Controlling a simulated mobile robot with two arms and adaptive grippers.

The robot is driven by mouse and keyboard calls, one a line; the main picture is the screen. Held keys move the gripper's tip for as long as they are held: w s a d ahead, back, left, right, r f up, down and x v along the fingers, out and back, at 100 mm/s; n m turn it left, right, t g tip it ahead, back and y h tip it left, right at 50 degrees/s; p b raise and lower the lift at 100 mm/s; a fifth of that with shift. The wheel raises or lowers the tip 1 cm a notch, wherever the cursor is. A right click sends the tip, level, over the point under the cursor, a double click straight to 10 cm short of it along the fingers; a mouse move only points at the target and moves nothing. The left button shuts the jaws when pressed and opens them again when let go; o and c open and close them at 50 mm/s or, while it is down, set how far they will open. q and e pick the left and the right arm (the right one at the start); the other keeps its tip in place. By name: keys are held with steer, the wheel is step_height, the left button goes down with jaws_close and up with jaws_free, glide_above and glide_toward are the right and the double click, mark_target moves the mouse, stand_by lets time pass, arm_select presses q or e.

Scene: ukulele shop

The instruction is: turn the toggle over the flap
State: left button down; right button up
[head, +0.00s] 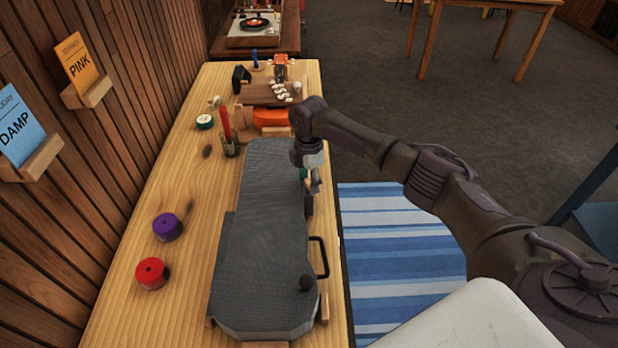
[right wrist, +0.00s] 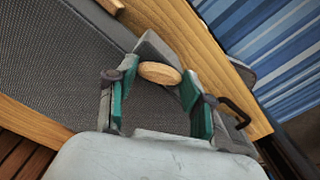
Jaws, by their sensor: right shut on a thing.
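A grey ukulele case (head: 262,235) lies closed on the wooden bench, its narrow end away from me. My right gripper (head: 311,184) is at the case's right side, around the middle of its length. In the right wrist view, an oval wooden toggle (right wrist: 160,73) sits between the teal pads of my right gripper (right wrist: 158,88), which is shut on it. A grey flap (right wrist: 152,47) shows just beyond the toggle; I cannot tell how far the toggle lies across it. In the head view the gripper hides the toggle. My left gripper is not in view.
Purple (head: 167,227) and red (head: 152,273) round items stand to the left. A wooden board (head: 262,94) with small things is at the back. A striped rug (head: 400,240) lies right of the bench.

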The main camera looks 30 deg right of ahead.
steer(key=n, duration=1.2)
stand_by(0.7)
steer(key=o, duration=1.2)
steer(key=shift+c, duration=0.2)
step_height(320, 180, up, 12)
